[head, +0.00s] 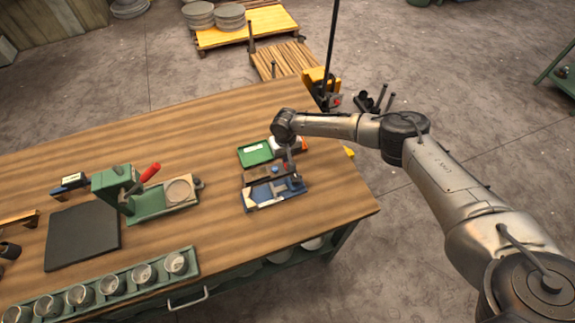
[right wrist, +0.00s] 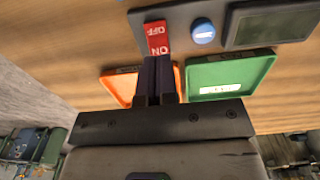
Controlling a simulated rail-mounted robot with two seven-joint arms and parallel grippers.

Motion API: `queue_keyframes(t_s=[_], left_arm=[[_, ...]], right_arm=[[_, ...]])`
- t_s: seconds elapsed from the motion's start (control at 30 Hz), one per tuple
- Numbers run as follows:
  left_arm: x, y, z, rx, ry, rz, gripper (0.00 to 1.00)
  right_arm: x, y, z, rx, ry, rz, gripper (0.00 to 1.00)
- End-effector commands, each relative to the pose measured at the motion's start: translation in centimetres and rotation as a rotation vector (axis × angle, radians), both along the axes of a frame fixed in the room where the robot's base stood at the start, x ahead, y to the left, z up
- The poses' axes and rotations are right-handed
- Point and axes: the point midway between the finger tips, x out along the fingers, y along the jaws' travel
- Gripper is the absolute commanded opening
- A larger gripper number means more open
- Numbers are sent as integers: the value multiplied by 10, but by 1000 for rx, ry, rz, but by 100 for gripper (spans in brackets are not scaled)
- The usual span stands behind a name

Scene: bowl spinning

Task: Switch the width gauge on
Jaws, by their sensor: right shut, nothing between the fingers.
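The width gauge shows in the head view as a small dark unit with a blue button (head: 275,169), near the right end of the bench. In the right wrist view its grey panel (right wrist: 181,32) carries a red rocker switch (right wrist: 156,38) marked OFF and ON, a round blue button (right wrist: 204,32) and a dark, blank screen (right wrist: 272,25). My right gripper (head: 293,178) is down at the gauge; its closed, empty fingers (right wrist: 158,62) are at the ON end of the switch. I cannot tell whether they touch it. My left gripper is out of view.
A green tray (head: 255,154) and an orange tray (right wrist: 120,85) lie beside the gauge. A blue tray (head: 296,188) with light pieces is in front.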

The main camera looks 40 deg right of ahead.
Motion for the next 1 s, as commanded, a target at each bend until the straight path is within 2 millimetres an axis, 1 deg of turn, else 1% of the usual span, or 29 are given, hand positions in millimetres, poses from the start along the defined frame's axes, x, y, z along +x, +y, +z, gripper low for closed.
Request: queue_keyframes(t_s=[0.43,1.0], left_arm=[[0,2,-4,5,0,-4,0],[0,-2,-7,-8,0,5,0]], right_arm=[[0,0,-7,1,0,0,0],[0,0,-15,1,0,-1,0]])
